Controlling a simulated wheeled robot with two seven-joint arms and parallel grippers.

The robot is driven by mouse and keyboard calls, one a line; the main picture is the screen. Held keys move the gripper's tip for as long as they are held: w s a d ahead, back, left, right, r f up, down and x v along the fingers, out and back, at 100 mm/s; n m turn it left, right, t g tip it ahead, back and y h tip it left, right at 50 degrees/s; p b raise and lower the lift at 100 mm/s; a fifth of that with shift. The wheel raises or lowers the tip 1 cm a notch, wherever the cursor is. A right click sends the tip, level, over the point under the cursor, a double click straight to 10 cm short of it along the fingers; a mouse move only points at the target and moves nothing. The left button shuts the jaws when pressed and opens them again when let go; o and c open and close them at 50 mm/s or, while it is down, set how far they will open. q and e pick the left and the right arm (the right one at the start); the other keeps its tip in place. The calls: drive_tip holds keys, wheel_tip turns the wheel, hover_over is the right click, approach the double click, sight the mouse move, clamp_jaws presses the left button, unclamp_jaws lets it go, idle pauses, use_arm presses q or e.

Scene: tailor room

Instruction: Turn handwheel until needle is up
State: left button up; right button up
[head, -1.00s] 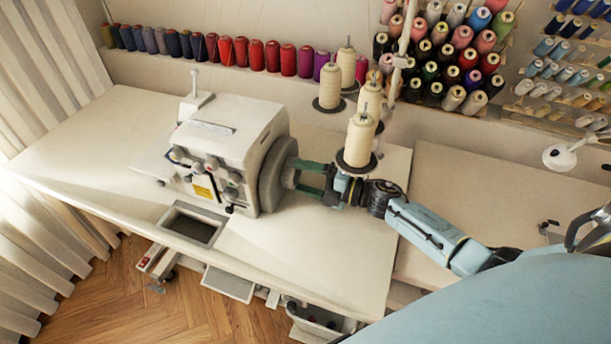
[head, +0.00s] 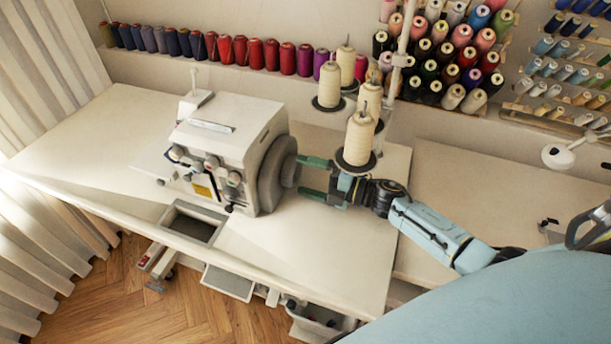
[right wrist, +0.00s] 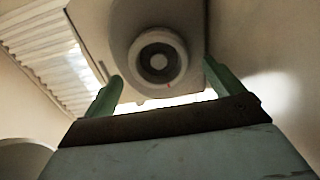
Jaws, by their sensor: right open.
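The white sewing machine (head: 225,140) stands on the table. Its handwheel (head: 289,170) is the grey round knob on its right side, in front of a larger grey disc. The handwheel also shows end-on in the right wrist view (right wrist: 158,62), with a dark ring and a small red mark on its lower rim. My right gripper (head: 302,176) is open, its two green fingers apart just to the right of the handwheel. In the wrist view the fingers lie to either side of it, and contact cannot be made out. The needle cannot be made out. My left gripper is not in view.
Cream thread cones (head: 358,138) on dark discs stand close above my right gripper. The white table (head: 310,255) is clear in front of and right of the machine. Thread racks line the back wall. A white lamp (head: 562,155) stands at the right.

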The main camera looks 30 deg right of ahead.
drive_tip(key=v, duration=1.2)
drive_tip(key=shift+s+d, duration=0.15)
drive_tip(key=shift+s, duration=0.05)
